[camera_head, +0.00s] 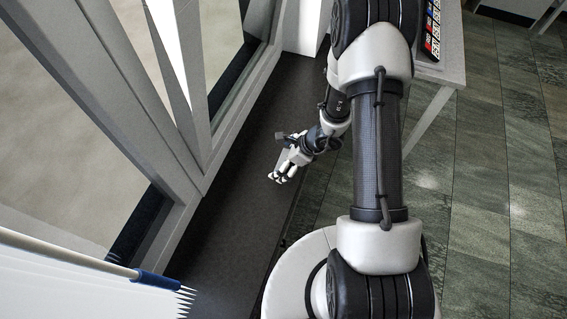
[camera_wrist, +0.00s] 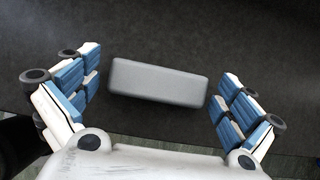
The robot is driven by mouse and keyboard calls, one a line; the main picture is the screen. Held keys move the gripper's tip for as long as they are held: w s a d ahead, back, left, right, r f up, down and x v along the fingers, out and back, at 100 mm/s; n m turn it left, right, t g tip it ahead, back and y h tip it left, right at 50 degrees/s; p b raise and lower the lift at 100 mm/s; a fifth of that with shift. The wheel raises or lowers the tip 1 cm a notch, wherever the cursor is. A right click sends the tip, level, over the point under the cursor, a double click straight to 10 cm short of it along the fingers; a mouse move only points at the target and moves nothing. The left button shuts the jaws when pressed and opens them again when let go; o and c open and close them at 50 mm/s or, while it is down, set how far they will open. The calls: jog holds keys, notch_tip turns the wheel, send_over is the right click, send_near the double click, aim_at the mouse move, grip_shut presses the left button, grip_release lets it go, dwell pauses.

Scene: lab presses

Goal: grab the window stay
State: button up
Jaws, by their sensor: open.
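A plain grey oblong block (camera_wrist: 157,82), likely the window stay, shows in the wrist view against a dark surface. It lies slightly tilted, its right end lower in the picture. My gripper (camera_wrist: 155,103) is open, with its blue-and-white padded fingers to the left and right of the block. Gaps show between both fingers and the block's ends, and nothing is held. In the head view my gripper (camera_head: 281,178) is low over the dark strip beside the window frame. I cannot make out the block in that view.
The window frame (camera_head: 190,165) with glass panes runs along the left. A white rod with a blue collar (camera_head: 157,279) and white prongs is at lower left. A white table (camera_head: 447,72) stands at upper right. The tiled floor (camera_head: 490,190) on the right is clear.

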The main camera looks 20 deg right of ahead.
jog(key=c, duration=1)
jog(key=shift+r, duration=0.15)
